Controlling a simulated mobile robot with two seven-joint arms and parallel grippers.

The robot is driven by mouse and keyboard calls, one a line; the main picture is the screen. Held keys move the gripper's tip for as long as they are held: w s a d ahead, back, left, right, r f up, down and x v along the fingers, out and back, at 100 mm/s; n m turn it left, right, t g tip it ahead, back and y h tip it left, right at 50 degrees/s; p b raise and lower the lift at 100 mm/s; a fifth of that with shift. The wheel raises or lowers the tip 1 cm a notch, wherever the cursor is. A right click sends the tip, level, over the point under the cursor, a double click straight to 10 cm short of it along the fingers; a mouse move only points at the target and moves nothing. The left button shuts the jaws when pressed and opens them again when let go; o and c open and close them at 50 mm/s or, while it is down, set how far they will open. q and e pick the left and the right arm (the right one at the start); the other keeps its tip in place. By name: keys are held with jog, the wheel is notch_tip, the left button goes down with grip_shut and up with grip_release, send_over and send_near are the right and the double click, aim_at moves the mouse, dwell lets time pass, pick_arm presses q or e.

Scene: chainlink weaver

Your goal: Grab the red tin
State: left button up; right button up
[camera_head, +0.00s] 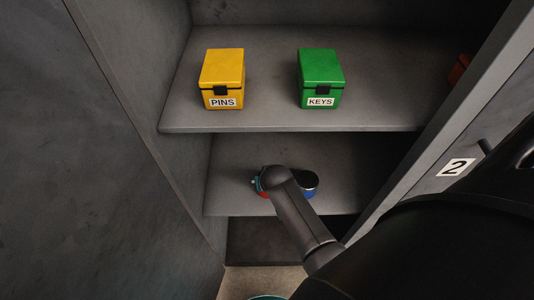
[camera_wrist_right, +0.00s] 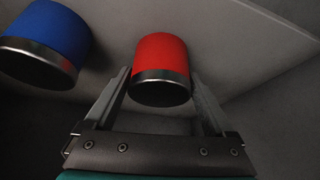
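The red tin (camera_wrist_right: 161,58) has a metal band at one end. In the right wrist view it lies between the tips of my right gripper (camera_wrist_right: 160,80), one finger on each side. The fingers stand apart, and the left fingertip looks close to the tin; I cannot tell whether either touches it. In the head view only a sliver of the red tin (camera_head: 264,194) shows on the lower shelf, as my right arm covers most of it and the gripper. My left gripper is not in view.
A blue tin (camera_wrist_right: 45,42) stands close to the left finger; it also shows in the head view (camera_head: 311,184). On the shelf above (camera_head: 270,121) sit a yellow PINS box (camera_head: 222,73) and a green KEYS box (camera_head: 320,75). Grey cabinet walls flank both sides.

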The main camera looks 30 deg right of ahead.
jog(key=c, duration=1)
jog(key=shift+c, duration=0.8)
jog(key=shift+r, duration=0.1)
